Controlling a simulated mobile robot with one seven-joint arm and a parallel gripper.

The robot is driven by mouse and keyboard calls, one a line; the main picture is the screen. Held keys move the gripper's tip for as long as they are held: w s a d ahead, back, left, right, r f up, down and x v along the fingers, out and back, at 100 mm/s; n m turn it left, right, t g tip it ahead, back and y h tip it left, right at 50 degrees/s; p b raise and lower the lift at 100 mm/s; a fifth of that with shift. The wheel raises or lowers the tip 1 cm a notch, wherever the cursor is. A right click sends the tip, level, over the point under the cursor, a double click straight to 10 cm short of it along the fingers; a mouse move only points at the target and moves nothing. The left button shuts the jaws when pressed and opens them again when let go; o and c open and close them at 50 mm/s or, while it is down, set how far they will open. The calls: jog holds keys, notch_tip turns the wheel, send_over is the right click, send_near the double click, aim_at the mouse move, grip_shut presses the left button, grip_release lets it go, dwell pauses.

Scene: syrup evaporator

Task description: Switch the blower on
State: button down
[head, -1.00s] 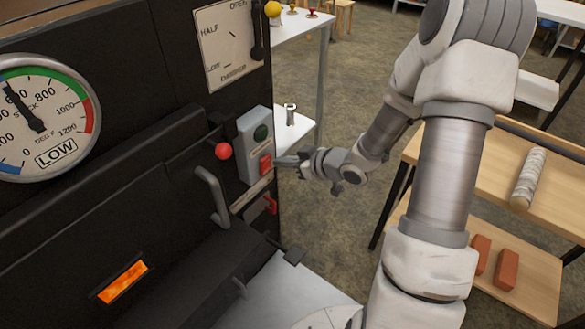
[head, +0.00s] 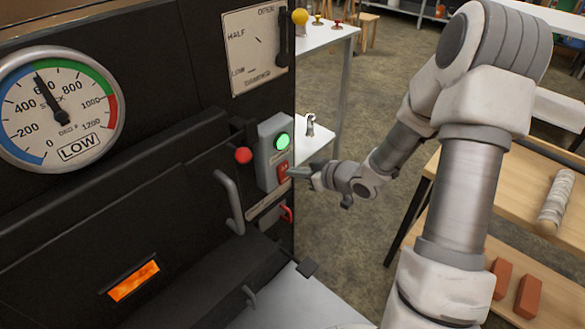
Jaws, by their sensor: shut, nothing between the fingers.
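A grey switch box (head: 265,160) is fixed to the right end of the black evaporator front. Its round green lamp (head: 282,141) glows bright. Below the lamp sits a red rocker switch (head: 283,173), partly at the fingertips. My gripper (head: 293,172) is shut and empty, reaching in from the right, with its tips right at the rocker. I cannot tell whether they still touch it.
A stack gauge (head: 60,110) marked LOW hangs at the left. A red ball knob (head: 243,155) and a grey door handle (head: 230,200) stick out left of the box. A red lever (head: 287,213) is just below. A wooden shelf (head: 480,265) stands at the right.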

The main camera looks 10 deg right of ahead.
jog(key=s+d, duration=0.1)
jog(key=s, duration=0.1)
jog(key=s+d+p, duration=0.1)
jog(key=s+d, duration=0.1)
jog(key=shift+s+d, duration=0.15)
jog(key=shift+s, duration=0.1)
jog(key=shift+r, duration=0.1)
